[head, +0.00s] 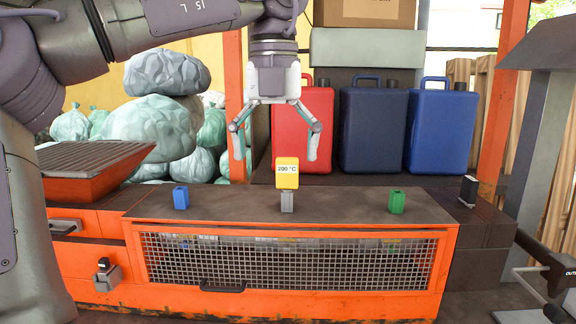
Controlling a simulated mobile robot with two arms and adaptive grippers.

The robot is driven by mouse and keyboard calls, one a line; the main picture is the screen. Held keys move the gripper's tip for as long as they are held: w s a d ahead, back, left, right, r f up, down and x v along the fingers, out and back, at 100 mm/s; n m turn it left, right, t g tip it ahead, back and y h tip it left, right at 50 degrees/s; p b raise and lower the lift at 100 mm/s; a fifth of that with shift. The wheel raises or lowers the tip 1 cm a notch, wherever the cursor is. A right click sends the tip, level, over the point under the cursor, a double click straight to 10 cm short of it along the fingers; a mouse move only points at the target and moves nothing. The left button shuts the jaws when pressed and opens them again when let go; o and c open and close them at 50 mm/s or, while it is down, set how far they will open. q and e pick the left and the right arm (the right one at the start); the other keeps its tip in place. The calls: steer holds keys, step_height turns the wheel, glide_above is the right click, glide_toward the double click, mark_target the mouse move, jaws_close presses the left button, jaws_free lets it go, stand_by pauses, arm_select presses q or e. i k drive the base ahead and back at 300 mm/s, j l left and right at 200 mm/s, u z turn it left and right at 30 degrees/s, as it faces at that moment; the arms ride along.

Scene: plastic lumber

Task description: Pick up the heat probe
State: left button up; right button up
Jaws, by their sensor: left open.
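The heat probe appears to be the yellow block (287,181) with a white label reading "200 °C". It stands upright on a small grey base (287,202) in the middle of the dark top of the orange bench (340,206). My left gripper (275,157) points straight down above it. Its two fingers are spread wide and empty, with the tips a little higher in the picture than the probe's top. No contact with the probe shows. My right gripper is not in view.
A blue block (180,197) and a green block (397,201) stand on the bench at either side. A small black device (468,189) is farther right. Red (303,130) and blue (440,125) jerrycans stand behind. An orange tray (90,170) is at left.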

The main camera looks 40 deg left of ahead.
mark_target(287, 168)
steer(key=i+j, duration=0.9)
steer(key=j, duration=0.25)
